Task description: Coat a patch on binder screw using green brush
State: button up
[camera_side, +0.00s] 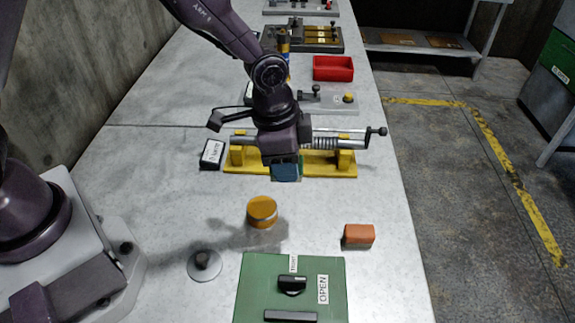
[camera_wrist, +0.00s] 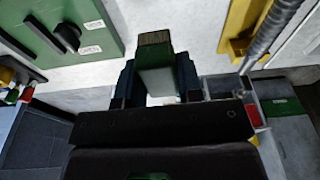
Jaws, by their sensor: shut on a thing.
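My gripper (camera_side: 284,163) is shut on the green brush, pointing down in the side view just on the near side of the yellow stand. In the wrist view my gripper (camera_wrist: 158,75) has its two dark fingers on either side of the green brush (camera_wrist: 155,58), whose brownish bristle end points away from the jaws. The binder screw (camera_side: 325,143) is a grey threaded rod lying across the yellow stand (camera_side: 342,168). It also shows at the upper right of the wrist view (camera_wrist: 268,32), apart from the brush. My gripper hides part of the rod in the side view.
An orange round container (camera_side: 262,211) and an orange-red block (camera_side: 358,236) stand nearer the camera. A green panel (camera_side: 250,282) with a black knob lies at the front. A red bin (camera_side: 333,68) is farther back. The table between the container and block is clear.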

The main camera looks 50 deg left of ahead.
aim_at(263, 209)
jog(key=shift+s+a+f+m+g+h, duration=0.1)
jog(key=shift+s+a+f+m+g, duration=0.35)
jog(key=shift+f+m, duration=1.05)
jog(key=shift+s+a+f+m+h, duration=0.1)
jog(key=shift+s+a+f+m, duration=0.6)
jog(key=shift+f+m, duration=0.75)
jog(key=shift+s+a+f+m+g+h, duration=0.1)
jog(key=shift+s+a+f+m+g, duration=0.2)
jog(key=shift+a+f+m, duration=0.85)
jog(key=shift+d+f+m, duration=0.4)
jog(key=shift+f+m, duration=0.1)
jog(key=shift+f, duration=0.3)
jog(key=shift+r, duration=0.1)
notch_tip(263, 209, up, 7)
dwell(0.3)
